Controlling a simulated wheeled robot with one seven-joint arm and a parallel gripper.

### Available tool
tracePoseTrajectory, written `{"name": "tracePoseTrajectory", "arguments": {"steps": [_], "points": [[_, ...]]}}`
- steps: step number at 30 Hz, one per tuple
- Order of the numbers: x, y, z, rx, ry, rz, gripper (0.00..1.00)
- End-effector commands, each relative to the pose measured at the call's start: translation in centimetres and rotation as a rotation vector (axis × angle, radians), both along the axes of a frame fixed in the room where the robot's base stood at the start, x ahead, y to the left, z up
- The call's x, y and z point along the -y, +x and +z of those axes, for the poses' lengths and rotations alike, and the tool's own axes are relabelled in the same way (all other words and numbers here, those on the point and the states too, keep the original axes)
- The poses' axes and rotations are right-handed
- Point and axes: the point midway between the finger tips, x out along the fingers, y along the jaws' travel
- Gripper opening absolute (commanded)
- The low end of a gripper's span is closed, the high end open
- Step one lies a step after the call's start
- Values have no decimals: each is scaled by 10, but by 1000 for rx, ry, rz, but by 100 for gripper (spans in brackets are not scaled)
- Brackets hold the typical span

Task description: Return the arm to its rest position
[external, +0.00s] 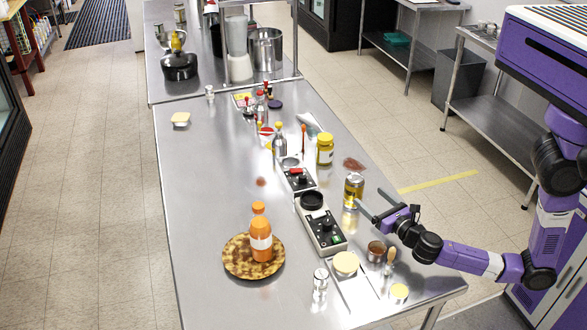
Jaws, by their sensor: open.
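My arm reaches in from the right over the steel table (205,190). My gripper (369,198) is open, its two grey fingers pointing left and away, near the table's right edge. A gold can (353,188) stands upright just by the fingertips. One finger overlaps its lower part in the picture; I cannot tell whether they touch. Nothing is seen held in the jaws.
Near the arm are a small brown cup (376,251), a black-and-white device (321,226) and a yellow-lidded jar (325,149). An orange bottle (261,235) stands on a round patterned board (239,268). The table's left side is mostly clear.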

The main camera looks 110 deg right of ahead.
Motion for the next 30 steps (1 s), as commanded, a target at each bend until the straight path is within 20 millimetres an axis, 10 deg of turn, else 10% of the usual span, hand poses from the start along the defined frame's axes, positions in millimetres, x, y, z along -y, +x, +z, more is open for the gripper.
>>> {"name": "tracePoseTrajectory", "arguments": {"steps": [19,30], "points": [[-10,2,-3,35,32,40,81],[-143,2,-19,528,567,434,81]]}}
